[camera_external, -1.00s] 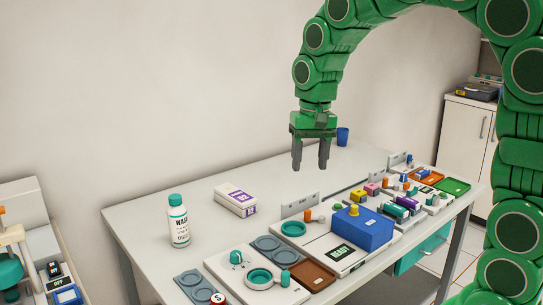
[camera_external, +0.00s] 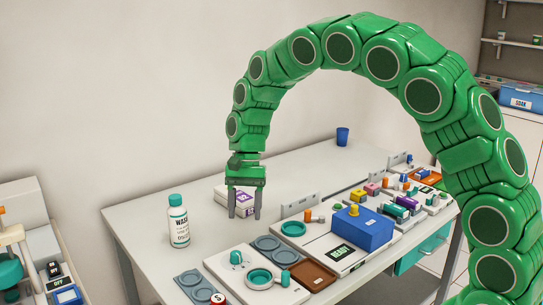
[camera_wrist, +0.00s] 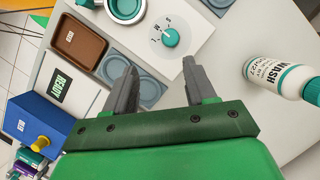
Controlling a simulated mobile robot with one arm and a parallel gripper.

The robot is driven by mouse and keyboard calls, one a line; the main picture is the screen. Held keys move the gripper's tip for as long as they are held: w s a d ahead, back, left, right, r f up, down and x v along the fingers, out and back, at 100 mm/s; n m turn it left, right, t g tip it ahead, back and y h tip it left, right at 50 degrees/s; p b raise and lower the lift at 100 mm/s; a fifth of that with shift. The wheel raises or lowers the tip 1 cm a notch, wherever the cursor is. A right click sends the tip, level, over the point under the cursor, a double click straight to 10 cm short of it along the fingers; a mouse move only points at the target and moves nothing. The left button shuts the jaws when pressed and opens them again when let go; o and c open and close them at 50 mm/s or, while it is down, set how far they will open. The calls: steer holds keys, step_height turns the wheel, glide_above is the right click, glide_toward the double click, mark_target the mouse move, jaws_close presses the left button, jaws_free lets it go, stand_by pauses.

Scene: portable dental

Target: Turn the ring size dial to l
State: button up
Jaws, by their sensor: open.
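The ring size dial is a small teal knob (camera_external: 236,258) on a white panel (camera_external: 222,268) at the near left of the table. My gripper (camera_external: 244,212) is open and empty, pointing down above the table, behind the dial in the external view. In the wrist view my gripper (camera_wrist: 157,68) has its two grey fingers apart, and the dial lies ahead of the gap, not touched.
A wash bottle (camera_external: 179,222) stands left of my gripper. A white box (camera_external: 228,190) is behind it. A teal ring holder (camera_external: 259,278), brown tray (camera_external: 312,276), grey round-welled plates (camera_external: 268,243) and blue box (camera_external: 362,228) crowd the front. The back of the table is mostly clear.

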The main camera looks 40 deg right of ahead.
mark_target(236, 253)
steer(key=shift+g, duration=0.3)
steer(key=shift+w+a+x, duration=0.25)
steer(key=shift+x, duration=1.45)
steer(key=shift+w+a+x, duration=0.25)
steer(key=shift+x, duration=1.45)
steer(key=shift+w+a+x, duration=0.25)
steer(key=shift+a+x, duration=0.05)
steer(key=shift+x, duration=1.45)
jaws_close()
